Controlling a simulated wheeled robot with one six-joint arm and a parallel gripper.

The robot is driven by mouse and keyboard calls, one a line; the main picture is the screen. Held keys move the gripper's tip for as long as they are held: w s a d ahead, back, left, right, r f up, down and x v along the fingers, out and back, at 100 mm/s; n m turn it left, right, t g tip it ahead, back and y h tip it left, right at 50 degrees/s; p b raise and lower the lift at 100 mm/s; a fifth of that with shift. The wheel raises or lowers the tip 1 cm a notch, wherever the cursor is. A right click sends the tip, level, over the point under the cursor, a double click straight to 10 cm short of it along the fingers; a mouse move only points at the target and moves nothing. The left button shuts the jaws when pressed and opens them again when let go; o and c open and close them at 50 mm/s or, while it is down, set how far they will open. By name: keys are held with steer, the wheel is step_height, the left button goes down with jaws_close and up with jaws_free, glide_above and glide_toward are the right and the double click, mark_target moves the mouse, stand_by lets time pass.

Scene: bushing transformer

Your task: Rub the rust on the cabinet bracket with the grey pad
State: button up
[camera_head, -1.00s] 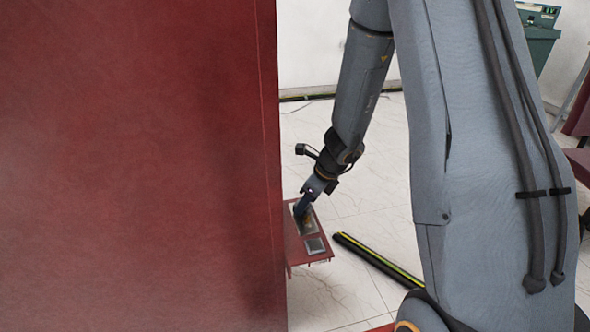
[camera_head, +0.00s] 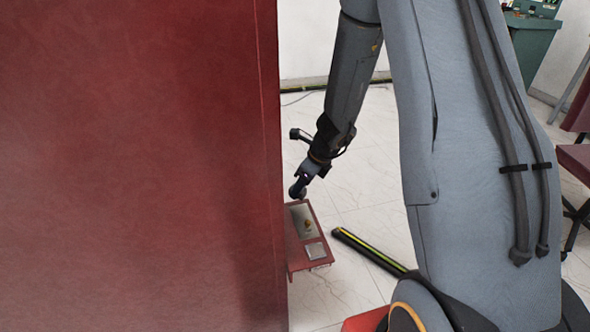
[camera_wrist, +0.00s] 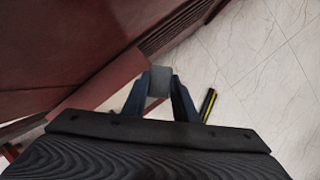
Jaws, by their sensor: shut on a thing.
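The cabinet bracket (camera_head: 297,262) is a small red shelf beside the cabinet in the head view. A grey metal plate on it carries a brownish rust spot (camera_head: 308,224), uncovered and in plain sight. My gripper (camera_head: 298,191) is over the plate's far end, seemingly a little above it; contact cannot be told. In the wrist view my gripper (camera_wrist: 160,88) is shut on the grey pad (camera_wrist: 160,79), which sits between its two dark blue fingers. The rust is not clearly visible in the wrist view.
The tall red cabinet (camera_head: 140,160) fills the left of the head view, close beside the bracket. A smaller grey square (camera_head: 314,251) lies at the bracket's near end. A black and yellow strip (camera_head: 368,250) lies on the pale floor to the right. The floor is otherwise largely clear there.

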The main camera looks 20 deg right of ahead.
steer(key=shift+r+p, duration=2.65)
steer(key=shift+p, duration=0.05)
steer(key=shift+f, duration=0.1)
